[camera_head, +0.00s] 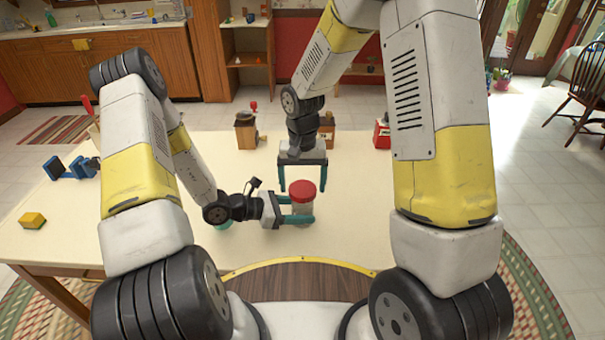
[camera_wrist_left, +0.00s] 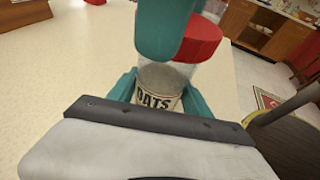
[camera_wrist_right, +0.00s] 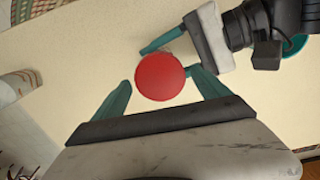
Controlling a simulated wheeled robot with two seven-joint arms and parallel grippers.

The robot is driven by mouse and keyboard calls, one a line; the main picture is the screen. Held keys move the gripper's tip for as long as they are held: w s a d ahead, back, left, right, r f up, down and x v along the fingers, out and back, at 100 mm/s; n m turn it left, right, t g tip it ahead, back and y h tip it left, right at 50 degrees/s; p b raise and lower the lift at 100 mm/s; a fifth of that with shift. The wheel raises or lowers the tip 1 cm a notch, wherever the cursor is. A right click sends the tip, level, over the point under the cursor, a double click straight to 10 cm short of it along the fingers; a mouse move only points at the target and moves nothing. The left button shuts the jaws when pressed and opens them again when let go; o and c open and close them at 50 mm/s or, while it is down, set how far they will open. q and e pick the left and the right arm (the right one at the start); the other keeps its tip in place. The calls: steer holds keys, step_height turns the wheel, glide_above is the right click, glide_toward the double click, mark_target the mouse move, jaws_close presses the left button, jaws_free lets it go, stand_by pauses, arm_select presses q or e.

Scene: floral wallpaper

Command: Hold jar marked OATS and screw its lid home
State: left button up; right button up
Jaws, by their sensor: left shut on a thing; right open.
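The clear jar (camera_head: 302,208) stands on the table in the head view. Its OATS label (camera_wrist_left: 158,98) and pale contents show in the left wrist view. The red lid (camera_head: 303,192) sits on top of the jar; it also shows in the left wrist view (camera_wrist_left: 202,38) and from above in the right wrist view (camera_wrist_right: 160,77). My left gripper (camera_head: 300,210) is shut on the jar's body from the left. My right gripper (camera_head: 303,184) is open, pointing down, with its fingers on either side of the lid and apart from it. I cannot tell how tightly the lid sits.
The cream table (camera_head: 350,230) is clear around the jar. A wooden box-like grinder (camera_head: 246,132) and a red item (camera_head: 382,135) stand at the back. A blue tool (camera_head: 72,168) and a yellow block (camera_head: 32,220) lie at the left. A teal round thing (camera_head: 223,226) is partly hidden by my left gripper.

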steer(key=shift+f, duration=0.5)
steer(key=n, duration=0.5)
steer(key=shift+n, duration=0.4)
steer(key=c, duration=1)
steer(key=m, duration=1.2)
steer(key=shift+m, duration=0.4)
